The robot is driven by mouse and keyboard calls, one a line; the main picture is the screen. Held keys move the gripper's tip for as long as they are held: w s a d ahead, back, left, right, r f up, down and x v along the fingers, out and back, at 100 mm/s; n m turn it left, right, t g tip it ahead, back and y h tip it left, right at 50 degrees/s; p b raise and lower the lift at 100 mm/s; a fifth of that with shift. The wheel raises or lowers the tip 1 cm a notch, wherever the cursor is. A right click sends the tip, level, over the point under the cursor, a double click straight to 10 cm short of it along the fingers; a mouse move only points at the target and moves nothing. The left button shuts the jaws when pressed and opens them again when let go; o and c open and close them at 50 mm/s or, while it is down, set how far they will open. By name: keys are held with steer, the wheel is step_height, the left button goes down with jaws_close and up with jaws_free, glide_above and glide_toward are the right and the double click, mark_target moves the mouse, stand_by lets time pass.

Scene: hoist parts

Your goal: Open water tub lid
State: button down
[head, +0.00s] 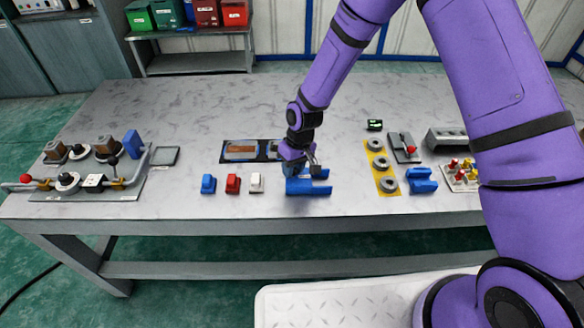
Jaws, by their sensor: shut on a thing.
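My gripper (314,168) points down at the near middle of the grey table. It is shut on a blue part (308,188), apparently at its upper back edge. The blue part looks like a low open-sided block or tub and sits on or just above the table; I cannot tell which. The jaws partly hide its back. I cannot make out a separate lid on it, and no label that says water tub is readable. A dark tray with a brown piece (241,150) lies just behind and left of my gripper.
Small blue (208,184), red (233,184) and white (257,183) blocks stand left of my gripper. A yellow strip with grey rings (381,167) and another blue part (421,181) are to the right. A pipe fixture (84,178) fills the left end. The back left tabletop is clear.

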steer(key=d, duration=0.6)
steer(key=shift+s+d, duration=0.1)
steer(key=shift+d, duration=0.3)
steer(key=c, duration=0.8)
jaws_free()
steer(key=r, duration=0.3)
steer(key=d+r, duration=0.1)
steer(key=r, duration=0.3)
steer(key=w+r, duration=0.1)
steer(key=r, duration=0.2)
steer(key=shift+d+r, duration=0.3)
steer(key=shift+d, duration=0.1)
steer(key=shift+r, duration=0.1)
